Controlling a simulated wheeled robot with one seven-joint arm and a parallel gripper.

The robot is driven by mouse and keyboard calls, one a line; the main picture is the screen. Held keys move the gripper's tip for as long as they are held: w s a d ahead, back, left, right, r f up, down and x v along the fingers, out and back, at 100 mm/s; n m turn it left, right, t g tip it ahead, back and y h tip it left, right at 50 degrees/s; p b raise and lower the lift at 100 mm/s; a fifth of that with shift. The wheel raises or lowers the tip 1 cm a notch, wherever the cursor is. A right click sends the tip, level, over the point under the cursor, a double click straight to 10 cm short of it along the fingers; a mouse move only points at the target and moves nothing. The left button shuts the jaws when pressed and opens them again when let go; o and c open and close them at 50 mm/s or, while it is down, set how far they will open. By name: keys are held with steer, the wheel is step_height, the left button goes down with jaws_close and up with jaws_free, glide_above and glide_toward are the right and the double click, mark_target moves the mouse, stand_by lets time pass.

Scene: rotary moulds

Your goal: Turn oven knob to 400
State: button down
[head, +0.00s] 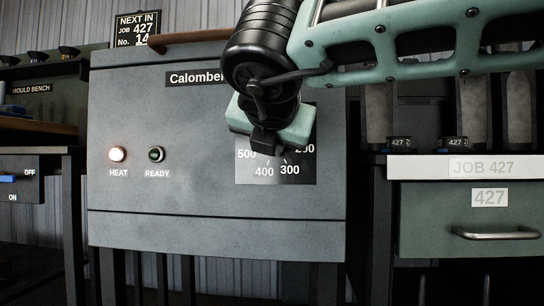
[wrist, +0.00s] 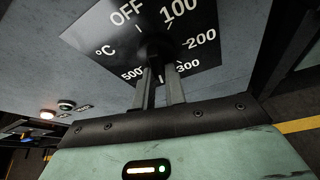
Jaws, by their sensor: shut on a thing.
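The grey oven (head: 200,120) fills the middle of the head view, its black dial plate (head: 300,172) showing 500, 400, 300 and part of 200. My gripper (head: 266,146) is in front of the plate and hides the knob there. In the wrist view, the two fingers of my gripper (wrist: 157,72) are shut on the dark knob (wrist: 154,48) at the middle of the dial plate (wrist: 100,30). OFF, 100, 200, 300 and 500 show around it; the fingers cover the 400. I cannot tell where the knob points.
The HEAT lamp (head: 117,155) glows and the READY lamp (head: 156,154) is dark. A brown handle bar (head: 190,37) runs along the oven top. A green drawer (head: 470,225) marked 427 stands at right, a mould bench (head: 35,88) at left.

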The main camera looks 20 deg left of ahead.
steer(key=shift+m+y+b, duration=0.3)
stand_by(0.4)
steer(key=c, duration=1.4)
jaws_free()
steer(key=shift+c, duration=0.2)
steer(key=p+v, duration=0.7)
steer(key=v, duration=1)
steer(key=shift+s, duration=0.25)
